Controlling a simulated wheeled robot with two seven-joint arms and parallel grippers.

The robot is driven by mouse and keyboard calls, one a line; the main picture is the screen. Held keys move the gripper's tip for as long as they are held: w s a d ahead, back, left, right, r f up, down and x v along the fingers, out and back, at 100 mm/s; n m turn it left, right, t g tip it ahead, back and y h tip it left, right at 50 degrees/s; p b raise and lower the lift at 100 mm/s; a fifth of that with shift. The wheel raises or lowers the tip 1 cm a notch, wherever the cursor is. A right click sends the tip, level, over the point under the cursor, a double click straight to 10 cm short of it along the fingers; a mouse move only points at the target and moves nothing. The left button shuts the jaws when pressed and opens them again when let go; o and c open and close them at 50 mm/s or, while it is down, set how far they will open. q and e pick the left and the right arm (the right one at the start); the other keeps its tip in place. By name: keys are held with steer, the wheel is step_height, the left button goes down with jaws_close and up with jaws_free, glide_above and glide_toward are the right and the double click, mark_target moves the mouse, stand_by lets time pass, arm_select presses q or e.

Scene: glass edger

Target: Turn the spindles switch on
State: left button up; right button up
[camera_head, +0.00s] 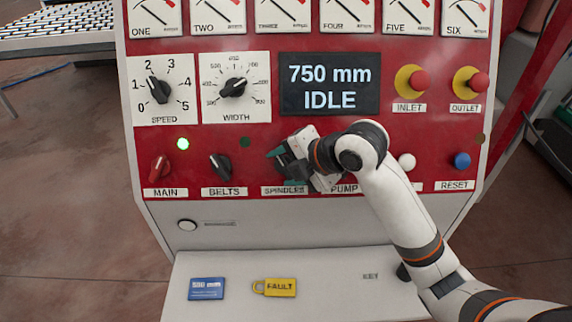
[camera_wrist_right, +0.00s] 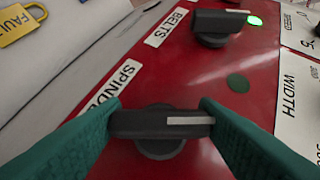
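The spindles switch (camera_wrist_right: 162,127) is a black knob with a white line on its bar, which points to the right in the right wrist view. The green fingers of my right gripper (camera_wrist_right: 162,122) are closed against the two ends of this bar. In the head view my right gripper (camera_head: 290,166) is over the knob and hides it, above the SPINDLES label (camera_head: 284,191). The lamp above this switch is hidden. My left gripper is not in view.
The black belts switch (camera_head: 220,167) sits to the left, under a dark lamp (camera_head: 245,142). The red main switch (camera_head: 160,168) has a lit green lamp (camera_head: 183,143). The display (camera_head: 329,84) reads 750 mm IDLE. A yellow FAULT tag (camera_head: 275,287) and blue card (camera_head: 206,288) lie below.

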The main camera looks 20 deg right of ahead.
steer(key=shift+f, duration=0.1)
steer(key=shift+c, duration=0.4)
steer(key=shift+f+m+t+b, duration=0.1)
steer(key=shift+m+t+b, duration=0.3)
steer(key=shift+m+b, duration=0.2)
steer(key=m+t+y+b, duration=0.1)
steer(key=m+t+b, duration=0.1)
steer(key=shift+s+f+m, duration=0.1)
steer(key=shift+f+m, duration=0.05)
steer(key=shift+m, duration=0.15)
steer(key=m+t+b, duration=0.2)
steer(key=m, duration=0.1)
steer(key=shift+m+t+h+b, duration=0.4)
steer(key=shift+m+t+b, duration=0.65)
steer(key=shift+m+t, duration=0.75)
steer(key=shift+m, duration=0.5)
steer(key=o, duration=1)
